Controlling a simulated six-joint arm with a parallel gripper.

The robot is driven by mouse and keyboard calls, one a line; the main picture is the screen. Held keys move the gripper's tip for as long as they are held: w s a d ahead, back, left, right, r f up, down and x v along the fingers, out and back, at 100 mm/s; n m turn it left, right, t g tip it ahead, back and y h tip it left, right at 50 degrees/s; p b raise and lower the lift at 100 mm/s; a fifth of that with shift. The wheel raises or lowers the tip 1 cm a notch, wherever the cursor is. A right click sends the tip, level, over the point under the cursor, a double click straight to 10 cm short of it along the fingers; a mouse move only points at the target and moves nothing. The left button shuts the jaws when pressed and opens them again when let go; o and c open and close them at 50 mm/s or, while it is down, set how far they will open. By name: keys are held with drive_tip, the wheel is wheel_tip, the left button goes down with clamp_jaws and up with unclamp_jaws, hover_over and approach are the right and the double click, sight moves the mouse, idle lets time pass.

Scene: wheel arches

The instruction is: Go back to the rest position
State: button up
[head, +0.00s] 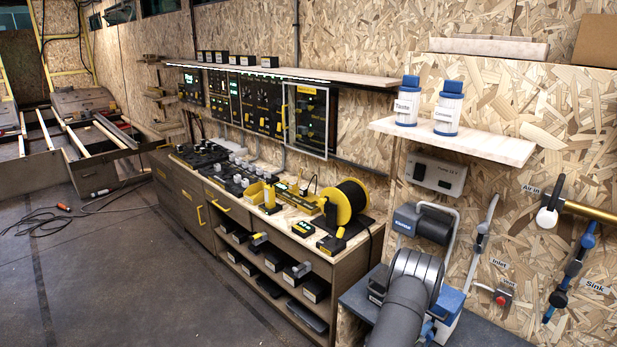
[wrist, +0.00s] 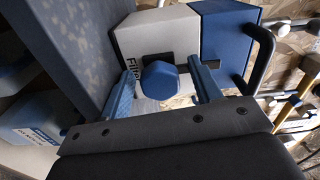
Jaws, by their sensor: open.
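My gripper (wrist: 162,70) is open in the wrist view, with its two blue fingers spread apart. A round blue knob (wrist: 160,80) on a white box (wrist: 150,32) marked "Filte…" shows between the fingers. A gap is visible on each side of the knob; how deep it sits between the fingers I cannot tell. In the head view my dark grey arm stands at the lower right and hides most of the gripper. A white and blue unit (head: 449,305) shows partly behind it.
A blue-grey pump (head: 420,222) with a curved pipe stands behind my arm. A shelf (head: 460,140) with two blue-capped bottles (head: 447,108) is above. Valves and pipes (head: 570,262) line the right wall. A long workbench (head: 255,215) runs left; the floor (head: 120,270) there is mostly clear.

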drive_tip(key=m, duration=0.4)
drive_tip(key=n, duration=0.8)
drive_tip(key=shift+n, duration=0.3)
drive_tip(key=n, duration=0.4)
drive_tip(key=shift+n, duration=0.3)
drive_tip(key=n, duration=0.4)
drive_tip(key=shift+n, duration=0.3)
drive_tip(key=s+a+n, duration=0.1)
drive_tip(key=s+a, duration=1.2)
drive_tip(key=shift+s, duration=0.2)
